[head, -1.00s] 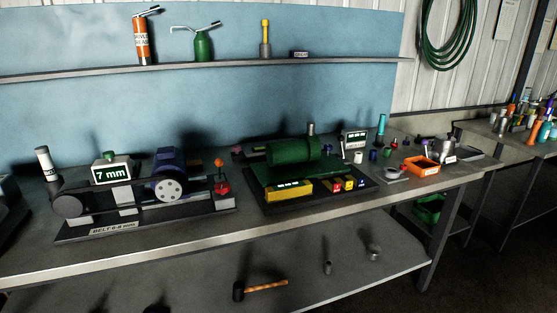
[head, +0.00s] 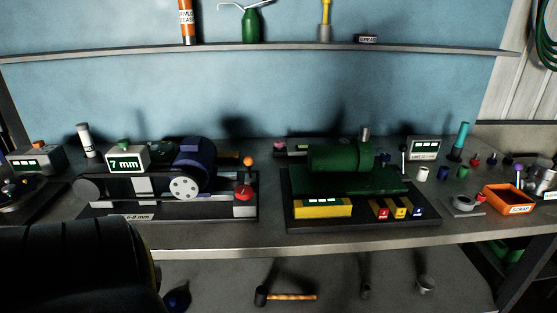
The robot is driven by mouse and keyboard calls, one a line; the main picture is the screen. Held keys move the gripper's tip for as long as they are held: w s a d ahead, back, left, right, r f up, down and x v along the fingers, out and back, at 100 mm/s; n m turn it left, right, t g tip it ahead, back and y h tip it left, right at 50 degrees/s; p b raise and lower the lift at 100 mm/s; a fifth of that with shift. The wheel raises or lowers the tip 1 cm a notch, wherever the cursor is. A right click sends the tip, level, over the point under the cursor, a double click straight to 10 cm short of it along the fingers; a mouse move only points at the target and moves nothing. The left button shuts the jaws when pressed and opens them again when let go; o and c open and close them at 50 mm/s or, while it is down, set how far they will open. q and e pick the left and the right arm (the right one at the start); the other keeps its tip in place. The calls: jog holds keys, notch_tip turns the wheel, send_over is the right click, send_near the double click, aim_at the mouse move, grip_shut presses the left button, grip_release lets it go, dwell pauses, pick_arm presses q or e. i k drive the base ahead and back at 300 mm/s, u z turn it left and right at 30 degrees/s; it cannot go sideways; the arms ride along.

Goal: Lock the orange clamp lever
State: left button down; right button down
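The orange clamp lever shows as an orange ball knob (head: 249,160) on a thin upright stem, at the right end of the belt rig (head: 85,215). A red knob (head: 243,192) sits just below it on the same rig. The rig also carries a blue motor (head: 194,158) with a pale pulley (head: 184,188) and a display reading 7 mm (head: 127,160). The lever looks roughly upright; I cannot tell from its pose whether it is locked. Neither gripper is in view.
A second rig with a green motor (head: 335,158) stands to the right, with a narrow gap between. An orange scrap bin (head: 508,199) and small parts lie further right. A shelf (head: 270,51) runs above. A mallet (head: 285,297) lies below. The bench's front left is hidden.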

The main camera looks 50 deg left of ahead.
aim_at(248, 161)
jog(key=u, duration=0.55)
jog(key=i, duration=0.85)
jog(key=u, duration=0.9)
